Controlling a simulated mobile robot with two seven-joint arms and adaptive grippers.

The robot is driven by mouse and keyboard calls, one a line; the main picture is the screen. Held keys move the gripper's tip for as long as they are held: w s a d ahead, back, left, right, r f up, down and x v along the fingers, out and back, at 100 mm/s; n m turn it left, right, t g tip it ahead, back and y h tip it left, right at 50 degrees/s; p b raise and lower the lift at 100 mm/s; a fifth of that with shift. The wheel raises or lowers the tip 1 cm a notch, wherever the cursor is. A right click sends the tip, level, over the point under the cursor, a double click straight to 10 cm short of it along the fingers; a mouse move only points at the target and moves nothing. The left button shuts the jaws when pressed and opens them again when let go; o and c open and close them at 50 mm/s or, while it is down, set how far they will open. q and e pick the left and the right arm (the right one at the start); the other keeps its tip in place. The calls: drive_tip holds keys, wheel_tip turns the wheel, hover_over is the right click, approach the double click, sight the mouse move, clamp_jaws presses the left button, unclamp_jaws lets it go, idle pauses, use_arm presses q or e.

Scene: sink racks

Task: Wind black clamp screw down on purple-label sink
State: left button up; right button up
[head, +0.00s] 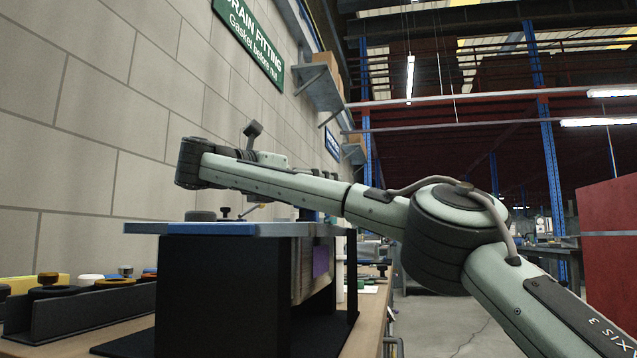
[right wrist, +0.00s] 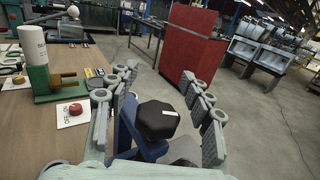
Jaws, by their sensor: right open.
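In the right wrist view a black many-sided knob with a white mark, the clamp screw's head (right wrist: 157,121), sits above a blue clamp body (right wrist: 128,132). My right gripper (right wrist: 160,105) is open, with its grey fingers on either side of the knob; I cannot tell whether they touch it. In the head view a purple label (head: 320,262) shows on the side of the sink (head: 301,270) under a grey-and-blue top board. My right arm reaches across above that board and hides the clamp screw and most of my right gripper. My left gripper is not in view.
A black rack (head: 215,290) stands on the wooden bench near the block wall. A tray of knobs (head: 80,309) is at the left.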

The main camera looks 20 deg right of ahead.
drive_tip(key=v, duration=1.2)
drive_tip(key=shift+o, duration=0.3)
drive_tip(key=shift+s+f, duration=0.15)
